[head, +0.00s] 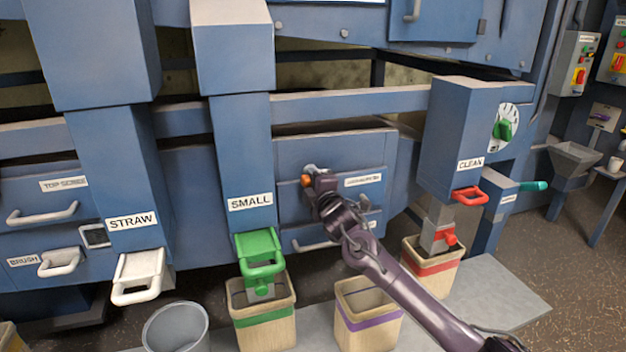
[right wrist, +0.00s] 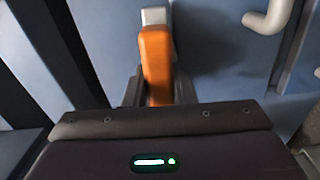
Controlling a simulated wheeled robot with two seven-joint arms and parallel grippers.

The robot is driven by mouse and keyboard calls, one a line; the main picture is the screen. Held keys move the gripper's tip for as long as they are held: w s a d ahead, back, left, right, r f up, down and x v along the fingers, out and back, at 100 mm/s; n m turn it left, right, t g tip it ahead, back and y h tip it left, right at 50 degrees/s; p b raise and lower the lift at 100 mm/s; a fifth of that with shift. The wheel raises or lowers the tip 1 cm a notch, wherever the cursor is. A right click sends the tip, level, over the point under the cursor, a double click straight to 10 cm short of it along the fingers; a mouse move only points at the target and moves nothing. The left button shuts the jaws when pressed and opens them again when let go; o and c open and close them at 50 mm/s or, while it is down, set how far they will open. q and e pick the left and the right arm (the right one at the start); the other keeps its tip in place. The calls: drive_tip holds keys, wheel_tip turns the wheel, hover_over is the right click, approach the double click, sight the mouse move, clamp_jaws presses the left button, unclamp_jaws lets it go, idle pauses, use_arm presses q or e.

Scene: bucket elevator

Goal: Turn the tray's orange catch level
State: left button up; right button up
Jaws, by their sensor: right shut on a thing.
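The orange catch (head: 307,179) is on the blue tray front (head: 345,205), near its left edge and to the left of a white label. In the head view only a small orange part shows beside my right gripper (head: 315,178). In the right wrist view the orange catch (right wrist: 157,60) runs up the picture with a pale end piece at its top. My right gripper (right wrist: 157,100) is shut on its lower part, and the gripper body hides the rest. Whether the catch is level is hard to tell. My left gripper is in neither view.
A white handle (right wrist: 270,17) is at the upper right in the wrist view. The SMALL chute (head: 245,165) stands left of the tray, with a green gate (head: 259,252) below. The CLEAN chute (head: 458,135) is to the right. Open bins (head: 368,320) stand on the floor below.

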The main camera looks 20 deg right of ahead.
drive_tip(key=shift+f+n, duration=0.15)
drive_tip(key=shift+n, duration=0.45)
drive_tip(key=o, duration=1)
drive_tip(key=shift+s, duration=0.1)
drive_tip(key=shift+s, duration=0.2)
drive_tip(key=s, duration=0.7)
drive_tip(key=shift+s+d, duration=0.1)
